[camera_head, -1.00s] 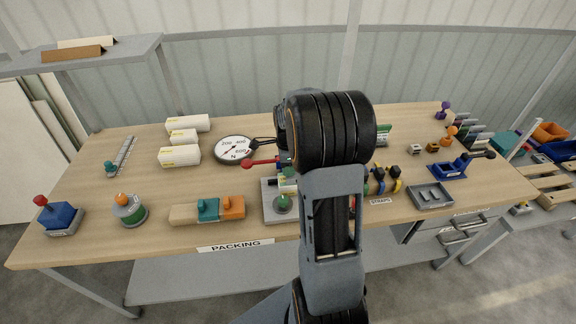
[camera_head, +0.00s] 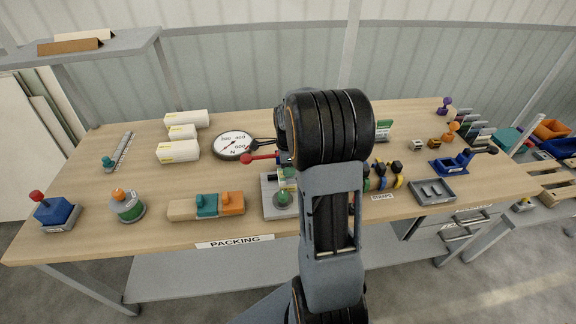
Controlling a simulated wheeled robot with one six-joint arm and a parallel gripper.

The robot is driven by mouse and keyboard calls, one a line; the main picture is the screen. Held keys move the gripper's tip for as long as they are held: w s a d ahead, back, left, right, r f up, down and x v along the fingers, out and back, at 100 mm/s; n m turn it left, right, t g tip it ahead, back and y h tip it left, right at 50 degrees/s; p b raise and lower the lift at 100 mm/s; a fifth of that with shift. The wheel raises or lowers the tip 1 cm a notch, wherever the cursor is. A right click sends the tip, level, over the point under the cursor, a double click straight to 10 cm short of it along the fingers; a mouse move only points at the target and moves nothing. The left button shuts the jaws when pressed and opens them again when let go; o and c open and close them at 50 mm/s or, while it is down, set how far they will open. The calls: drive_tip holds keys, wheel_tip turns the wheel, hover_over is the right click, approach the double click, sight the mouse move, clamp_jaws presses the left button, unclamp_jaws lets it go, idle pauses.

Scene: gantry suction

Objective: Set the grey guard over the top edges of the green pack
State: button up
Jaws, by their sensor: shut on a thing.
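My arm (camera_head: 331,215) rises through the middle of the head view, and its thick black wrist (camera_head: 325,128) covers the bench behind it. My gripper is hidden behind this arm, so neither its fingers nor anything in them shows. A small green piece (camera_head: 288,174) shows just left of my arm, above a grey plate with a green knob (camera_head: 283,198). I cannot tell whether it is part of the green pack. I cannot make out the grey guard; it may be behind my arm.
On the wooden packing bench (camera_head: 110,225) stand white boxes (camera_head: 178,151), a round dial (camera_head: 233,145), a red-handled lever (camera_head: 258,158), and a teal and orange block (camera_head: 207,205). Strapping tools (camera_head: 384,174) and a grey tray (camera_head: 431,191) stand right of my arm. A shelf (camera_head: 80,55) overhangs the back left.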

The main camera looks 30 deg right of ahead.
drive_tip(key=shift+f, duration=0.3)
drive_tip(key=o, duration=1)
drive_tip(key=shift+r, duration=0.15)
wheel_tip(320, 180, up, 14)
drive_tip(key=shift+f, duration=0.2)
